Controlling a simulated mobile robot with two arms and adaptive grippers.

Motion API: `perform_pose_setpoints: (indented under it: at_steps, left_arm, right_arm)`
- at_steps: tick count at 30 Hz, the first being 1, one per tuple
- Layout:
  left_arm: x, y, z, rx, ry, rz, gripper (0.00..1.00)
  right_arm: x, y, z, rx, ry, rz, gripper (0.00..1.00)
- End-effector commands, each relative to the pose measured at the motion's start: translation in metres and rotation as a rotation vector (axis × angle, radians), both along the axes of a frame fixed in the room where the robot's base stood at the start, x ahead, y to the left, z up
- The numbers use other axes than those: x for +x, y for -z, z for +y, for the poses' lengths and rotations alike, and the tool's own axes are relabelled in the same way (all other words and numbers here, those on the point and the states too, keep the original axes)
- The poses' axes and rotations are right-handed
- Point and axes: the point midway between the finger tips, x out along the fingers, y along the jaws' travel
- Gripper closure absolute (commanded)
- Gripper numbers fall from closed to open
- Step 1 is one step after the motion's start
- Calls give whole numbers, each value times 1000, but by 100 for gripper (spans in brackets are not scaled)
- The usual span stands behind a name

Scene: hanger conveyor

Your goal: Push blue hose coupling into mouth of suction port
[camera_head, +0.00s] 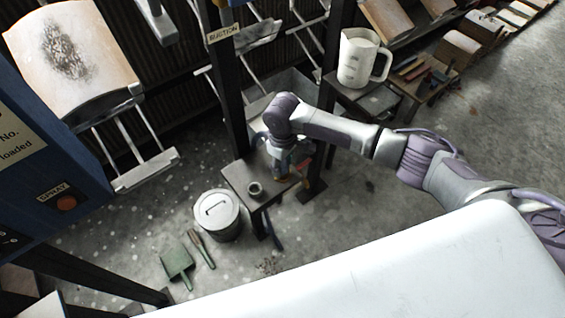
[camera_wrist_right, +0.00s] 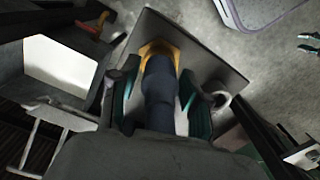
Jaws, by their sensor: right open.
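The blue hose coupling (camera_wrist_right: 158,88) stands between the fingers of my right gripper (camera_wrist_right: 160,98) in the right wrist view, with a brass-yellow collar (camera_wrist_right: 158,48) at its far end. The teal finger pads sit on either side of it, open. In the head view my right gripper (camera_head: 283,172) is low over a small dark table (camera_head: 240,178), and blue shows beside it. A small round open ring (camera_head: 255,188) stands on this table to the left. I cannot tell which part is the suction port's mouth. My left gripper is not in view.
A lidded grey bin (camera_head: 217,215), a green dustpan (camera_head: 176,262) and a brush (camera_head: 201,248) stand on the floor. A white pitcher (camera_head: 357,58) is on a table at the back. Dark posts (camera_head: 228,85) rise behind the small table. A blue cabinet (camera_head: 45,170) is at left.

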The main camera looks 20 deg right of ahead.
Motion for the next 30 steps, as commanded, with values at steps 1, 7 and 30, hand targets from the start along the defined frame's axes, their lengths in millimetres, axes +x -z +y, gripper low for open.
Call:
perform_pose_setpoints:
  at_steps: [1,7,30]
  left_arm:
    - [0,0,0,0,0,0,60]
    - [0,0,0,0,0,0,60]
    - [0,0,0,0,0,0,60]
  right_arm:
    - [0,0,0,0,0,0,48]
    - [0,0,0,-1,0,-1,24]
    - [1,-87,0,1,0,-4,24]
